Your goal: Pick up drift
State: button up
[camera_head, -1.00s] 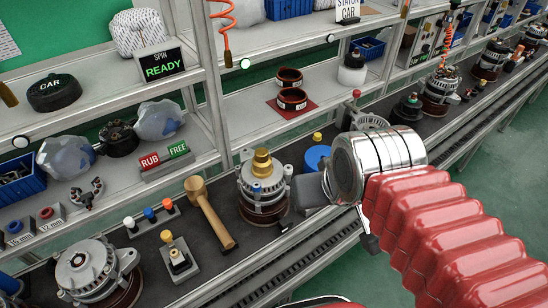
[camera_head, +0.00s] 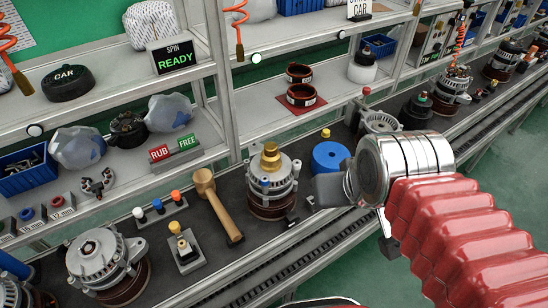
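No tool in view is labelled as the drift. A stepped brass piece (camera_head: 270,158) stands upright on top of an alternator (camera_head: 269,190) in the middle of the line. A small yellow-topped tool (camera_head: 183,247) stands in a grey block left of it, and I cannot tell which of these is the drift. My gripper (camera_head: 330,190) is at the end of my silver wrist, right of the middle alternator and apart from the brass piece. I see its dark grey finger side-on; its opening is hidden. Nothing shows held in it.
A wooden mallet (camera_head: 217,207) lies between the block and the alternator. Colour-capped tools (camera_head: 158,207) stand in a rack behind. Another alternator (camera_head: 105,262) is at the lower left. A shelf post (camera_head: 222,85) rises behind the line.

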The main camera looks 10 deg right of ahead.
aim_at(271, 162)
jog(key=k, duration=1.6)
jog(key=u, duration=0.8)
jog(key=i, duration=1.65)
jog(key=u, duration=0.05)
